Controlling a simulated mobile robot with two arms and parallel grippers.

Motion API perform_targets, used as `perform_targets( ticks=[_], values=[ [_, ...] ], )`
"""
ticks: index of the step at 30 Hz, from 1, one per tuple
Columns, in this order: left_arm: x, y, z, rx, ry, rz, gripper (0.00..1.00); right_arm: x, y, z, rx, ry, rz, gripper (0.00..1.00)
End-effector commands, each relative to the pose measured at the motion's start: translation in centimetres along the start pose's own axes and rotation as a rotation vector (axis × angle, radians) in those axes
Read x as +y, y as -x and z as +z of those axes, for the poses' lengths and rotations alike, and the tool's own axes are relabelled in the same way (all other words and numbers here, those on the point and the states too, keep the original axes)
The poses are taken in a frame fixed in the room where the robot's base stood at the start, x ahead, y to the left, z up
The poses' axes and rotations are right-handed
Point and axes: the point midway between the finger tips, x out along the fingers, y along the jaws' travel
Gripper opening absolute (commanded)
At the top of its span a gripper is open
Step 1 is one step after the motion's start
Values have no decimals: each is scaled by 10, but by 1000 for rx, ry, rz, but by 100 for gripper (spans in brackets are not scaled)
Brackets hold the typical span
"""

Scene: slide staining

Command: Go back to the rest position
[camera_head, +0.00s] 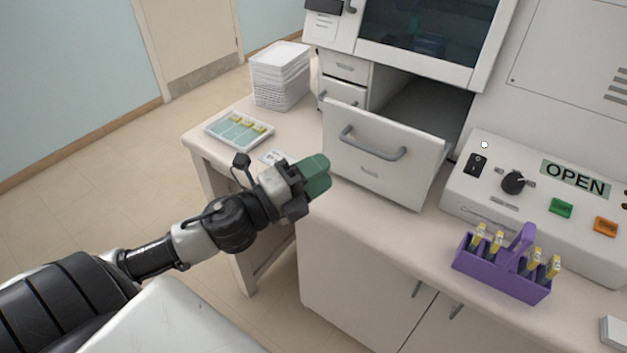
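My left gripper (318,175) has green fingers and is above the front edge of the bench, just left of the open drawer. Its two fingers lie close together, and I see nothing held between them. It is apart from the drawer handle. My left arm (150,262) reaches in from the lower left. My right gripper is not in view.
A drawer (378,172) with a grey handle stands pulled out. A purple rack (503,273) of yellow-topped slides stands before the control panel (540,185). A slide tray (239,130) and stacked white trays (280,76) are at the left. Floor at left is clear.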

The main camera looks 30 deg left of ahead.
Motion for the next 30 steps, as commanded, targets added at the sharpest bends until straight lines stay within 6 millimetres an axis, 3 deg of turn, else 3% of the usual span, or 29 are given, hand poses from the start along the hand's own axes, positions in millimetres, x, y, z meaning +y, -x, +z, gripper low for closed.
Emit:
perform_targets(
  ticks=[23, 26, 30],
  values=[
    [0, 8, 0, -5, 4, 1, 37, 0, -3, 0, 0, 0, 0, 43],
    [6, 11, 4, -64, 67, 12, 37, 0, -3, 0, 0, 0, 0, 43],
    [34, 26, 17, -299, 308, 73, 37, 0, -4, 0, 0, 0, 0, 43]
  ],
)
